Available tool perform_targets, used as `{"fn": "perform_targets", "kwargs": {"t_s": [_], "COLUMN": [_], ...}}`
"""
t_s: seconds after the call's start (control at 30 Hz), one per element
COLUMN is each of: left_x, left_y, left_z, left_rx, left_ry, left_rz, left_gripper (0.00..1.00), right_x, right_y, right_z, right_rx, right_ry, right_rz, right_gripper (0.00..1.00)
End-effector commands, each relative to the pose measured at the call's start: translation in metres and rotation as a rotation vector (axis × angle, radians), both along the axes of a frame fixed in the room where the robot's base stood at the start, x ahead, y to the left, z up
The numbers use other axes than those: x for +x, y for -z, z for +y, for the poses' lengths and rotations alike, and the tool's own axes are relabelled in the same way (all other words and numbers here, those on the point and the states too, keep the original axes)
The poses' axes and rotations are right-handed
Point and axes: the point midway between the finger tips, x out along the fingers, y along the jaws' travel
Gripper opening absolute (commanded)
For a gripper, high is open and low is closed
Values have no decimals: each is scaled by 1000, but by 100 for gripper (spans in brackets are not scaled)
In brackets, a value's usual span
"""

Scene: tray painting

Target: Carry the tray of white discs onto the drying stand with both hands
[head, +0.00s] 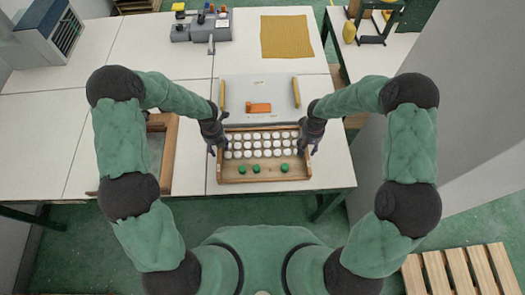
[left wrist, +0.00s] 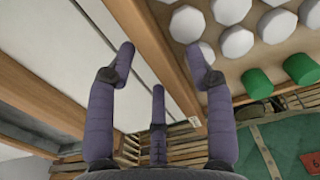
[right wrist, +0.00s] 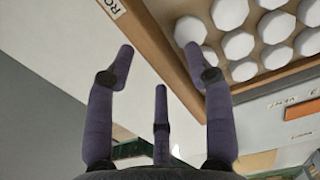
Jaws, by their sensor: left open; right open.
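The wooden tray (head: 234,187) stands on the near part of the white table, with rows of white discs (head: 265,145) in it and three green pieces (head: 256,169) along its near side. My left gripper (head: 216,146) is open at the tray's left wall; in the left wrist view its fingertips (left wrist: 162,52) lie on either side of that wall. My right gripper (head: 308,146) is open at the right wall, and the right wrist view shows its fingertips (right wrist: 158,52) likewise straddling it. Contact with the walls cannot be told.
Behind the tray lies a pale grey board (head: 240,88) with two yellow bars (head: 296,92) and an orange block (head: 259,108). A wooden frame (head: 171,160) stands to the left. A mustard cloth (head: 286,36) and grey equipment (head: 202,29) are farther back.

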Motion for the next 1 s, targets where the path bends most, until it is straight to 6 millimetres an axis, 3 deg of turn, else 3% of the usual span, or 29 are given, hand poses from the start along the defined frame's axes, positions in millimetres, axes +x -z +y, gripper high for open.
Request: {"fn": "perform_targets", "kwargs": {"t_s": [0.4, 0.57, 0.6, 1.0], "left_x": [0, 0, 0, 0], "left_y": [5, 5, 5, 3], "left_z": [0, 0, 0, 0], "left_rx": [0, 0, 0, 0], "left_ry": [0, 0, 0, 0], "left_rz": [0, 0, 0, -1], "left_gripper": [50, 5, 0, 0], "right_x": [0, 0, 0, 1], "right_y": [5, 5, 5, 3], "right_z": [0, 0, 0, 0], "right_rx": [0, 0, 0, 0], "right_ry": [0, 0, 0, 0], "right_rz": [0, 0, 0, -2], "right_gripper": [50, 5, 0, 0]}}
